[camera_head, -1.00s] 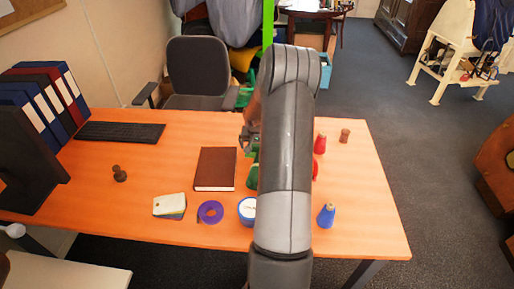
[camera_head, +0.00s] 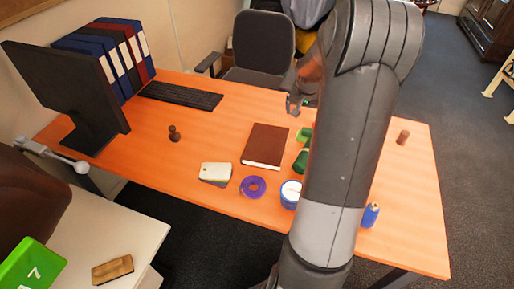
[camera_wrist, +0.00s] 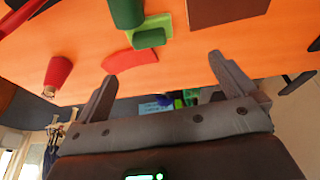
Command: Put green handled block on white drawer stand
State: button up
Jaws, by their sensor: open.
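A light green block (camera_head: 305,134) lies on the orange table right of the brown book, partly hidden by my arm. In the wrist view the green block (camera_wrist: 163,22) shows with a darker green, handle-like part (camera_wrist: 149,39) on its near side. My gripper (camera_wrist: 168,75) is open and empty, with the block beyond its fingertips and apart from them. In the head view my gripper (camera_head: 294,105) is near the table's far edge, mostly behind my arm. The white stand (camera_head: 112,228) is at the lower left; its drawers are not clearly seen.
A green tray (camera_head: 30,265) and a brown brush-like object (camera_head: 112,270) sit on the stand. A dark green piece (camera_head: 301,160) is beside the block. The book (camera_head: 265,146), purple tape (camera_head: 253,187) and blue-white tub (camera_head: 290,194) are close by.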

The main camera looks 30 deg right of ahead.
jog(key=s+a+r+n, duration=0.1)
jog(key=s+a+r, duration=0.3)
jog(key=a+r, duration=0.2)
jog(key=s+a+r+n+t, duration=0.1)
jog(key=s+a+r, duration=0.4)
jog(key=a, duration=0.6)
jog(key=s+a+r+n+t, duration=0.1)
jog(key=s+a+r+n, duration=0.2)
jog(key=a, duration=0.6)
notch_tip(320, 180, up, 4)
jog(key=shift+s+f+y, duration=0.15)
jog(key=shift+s+y, duration=0.15)
jog(key=shift+s, duration=0.75)
jog(key=s+a+n, duration=0.1)
jog(key=s+a, duration=0.1)
jog(key=s, duration=0.1)
jog(key=s+a+n+y, duration=0.1)
jog(key=s+a, duration=0.1)
jog(key=s, duration=0.2)
jog(key=s+a+n+t+y, duration=0.1)
jog(key=s+a, duration=0.2)
jog(key=shift+s+r, duration=0.2)
jog(key=shift+c, duration=0.4)
jog(key=shift+s+a, duration=0.1)
jog(key=shift+s, duration=0.05)
jog(key=c, duration=1.4)
jog(key=shift+o, duration=0.2)
